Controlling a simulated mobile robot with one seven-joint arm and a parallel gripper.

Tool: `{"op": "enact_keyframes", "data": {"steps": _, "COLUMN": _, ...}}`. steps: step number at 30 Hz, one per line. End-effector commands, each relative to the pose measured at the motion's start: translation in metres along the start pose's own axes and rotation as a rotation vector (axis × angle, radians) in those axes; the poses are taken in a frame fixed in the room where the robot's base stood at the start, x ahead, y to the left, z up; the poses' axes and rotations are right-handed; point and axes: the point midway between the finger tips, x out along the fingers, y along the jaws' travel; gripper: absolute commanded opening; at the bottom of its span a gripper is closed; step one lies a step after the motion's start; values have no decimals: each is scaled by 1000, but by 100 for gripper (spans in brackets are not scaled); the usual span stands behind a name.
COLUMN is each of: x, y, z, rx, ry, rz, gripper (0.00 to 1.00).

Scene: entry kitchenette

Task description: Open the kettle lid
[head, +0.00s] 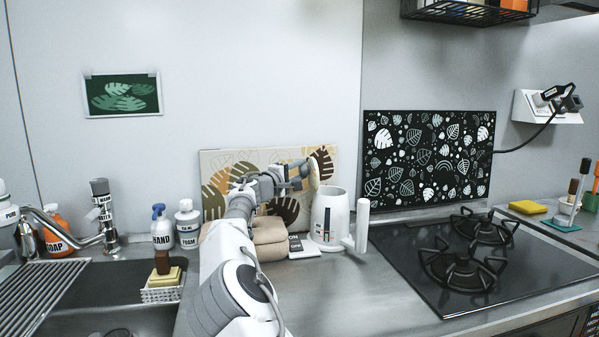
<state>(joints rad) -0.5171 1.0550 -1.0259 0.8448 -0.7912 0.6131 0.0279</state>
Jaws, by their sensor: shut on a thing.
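The white kettle (327,222) stands on the counter left of the stove, with its upright white handle (362,222) on the right side. Its lid (314,174) shows as a pale disc seen nearly edge-on, standing steeply up above the left side of the kettle's rim. My gripper (306,168) is at the lid, on its left side, above the rim. The fingers look closed on the lid; their tips are small and partly hidden by it. My arm reaches in from the bottom and hides part of the counter left of the kettle.
A folded beige cloth (267,237) and a small dark-and-white box (296,244) sit left of the kettle. A leaf-patterned board (215,170) leans on the wall behind. The black stove (430,290) is right. Soap bottles (188,224) and the sink are left. Counter in front of the kettle is clear.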

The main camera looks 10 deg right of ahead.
Motion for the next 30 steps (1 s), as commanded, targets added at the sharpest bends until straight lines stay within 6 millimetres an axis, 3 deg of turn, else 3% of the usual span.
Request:
{"op": "enact_keyframes", "data": {"steps": 2, "x": 1, "y": 0, "z": 2, "rx": 0, "ry": -3, "rz": 0, "gripper": 0}}
{"op": "enact_keyframes", "data": {"steps": 3, "x": 1, "y": 0, "z": 2, "rx": 0, "ry": -3, "rz": -1, "gripper": 47}}
{"op": "enact_keyframes", "data": {"steps": 7, "x": 1, "y": 0, "z": 1, "rx": 0, "ry": -2, "rz": -1, "gripper": 71}}
{"op": "enact_keyframes", "data": {"steps": 20, "x": -5, "y": 0, "z": 0, "rx": 1, "ry": 0, "rz": -1, "gripper": 73}}
{"op": "enact_keyframes", "data": {"steps": 30, "x": -54, "y": -1, "z": -1, "rx": 0, "ry": 2, "rz": -1, "gripper": 73}}
